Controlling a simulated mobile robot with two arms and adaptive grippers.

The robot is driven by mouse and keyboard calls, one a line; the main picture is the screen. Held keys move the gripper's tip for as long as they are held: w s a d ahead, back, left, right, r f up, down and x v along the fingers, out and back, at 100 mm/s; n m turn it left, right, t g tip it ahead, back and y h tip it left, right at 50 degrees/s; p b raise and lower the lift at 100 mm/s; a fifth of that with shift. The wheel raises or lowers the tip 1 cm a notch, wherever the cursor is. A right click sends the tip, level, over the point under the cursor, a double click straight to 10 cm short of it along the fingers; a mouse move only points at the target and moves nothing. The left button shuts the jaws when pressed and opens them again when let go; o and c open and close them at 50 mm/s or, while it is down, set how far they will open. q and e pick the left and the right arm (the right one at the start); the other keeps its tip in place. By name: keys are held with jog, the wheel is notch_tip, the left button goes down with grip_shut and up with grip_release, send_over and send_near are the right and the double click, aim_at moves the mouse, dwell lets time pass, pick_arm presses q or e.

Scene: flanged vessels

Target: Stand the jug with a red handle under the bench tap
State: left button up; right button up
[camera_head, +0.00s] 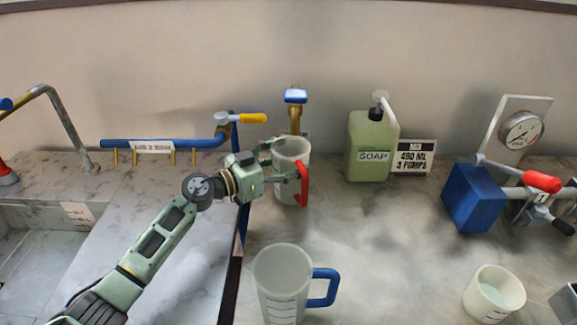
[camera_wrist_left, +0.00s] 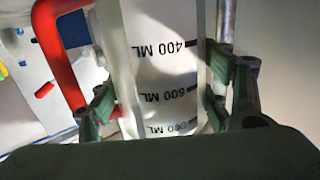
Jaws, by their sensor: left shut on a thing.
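The clear jug with a red handle (camera_head: 290,188) stands upright at the back of the bench, its red handle on the right side. My left gripper (camera_head: 285,158) is shut on the jug's body, with one finger on each side. In the left wrist view, the jug's wall with black ML marks (camera_wrist_left: 165,75) fills the middle between the fingers (camera_wrist_left: 165,95). The bench tap (camera_head: 295,97) has a blue top and a brass body and rises just behind the jug. The jug's mouth is below the tap's top. I cannot tell whether the jug's base touches the bench. My right gripper is not in view.
A jug with a blue handle (camera_head: 283,280) stands in front. A green soap bottle (camera_head: 372,145) and a sign (camera_head: 413,157) are right of the tap. A blue pipe (camera_head: 160,143) with a yellow lever runs left. A white cup (camera_head: 494,293) is at front right.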

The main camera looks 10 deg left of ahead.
pick_arm(q)
jog(key=shift+f, duration=0.6)
jog(key=o, duration=1.3)
jog(key=shift+f, duration=0.1)
jog(key=shift+s+a, duration=0.15)
jog(key=shift+a, duration=0.05)
jog(key=v, duration=1.1)
jog(key=shift+s+a+b, duration=0.2)
jog(key=shift+b, duration=0.2)
